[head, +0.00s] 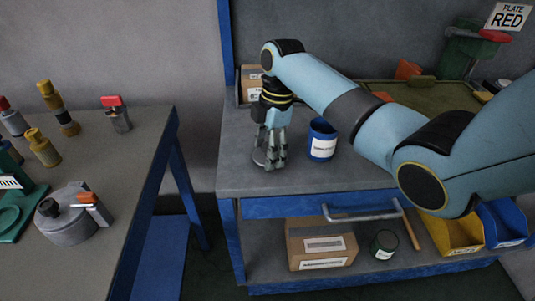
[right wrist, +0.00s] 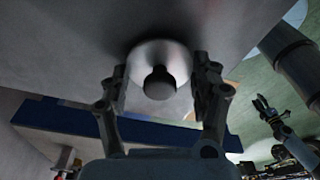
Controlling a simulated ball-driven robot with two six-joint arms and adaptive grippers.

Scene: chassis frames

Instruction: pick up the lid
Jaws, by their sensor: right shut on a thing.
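The lid (head: 260,157) is a round grey metal piece on the grey bench, mostly hidden behind my right gripper in the head view. In the right wrist view the lid (right wrist: 143,58) is a pale metal disc with a dark round knob (right wrist: 158,84). My right gripper (head: 275,164) points down over the lid and is shut on it. Its fingers (right wrist: 163,80) stand on both sides of the lid in the wrist view. I cannot tell whether the lid touches the bench. What looks like my left gripper (right wrist: 264,107) shows small and dark in the wrist view; its jaws are unclear.
A blue tin (head: 321,140) stands close to the right of my gripper. A cardboard box (head: 250,82) is behind. A second bench (head: 105,165) with several parts is at left, across a gap.

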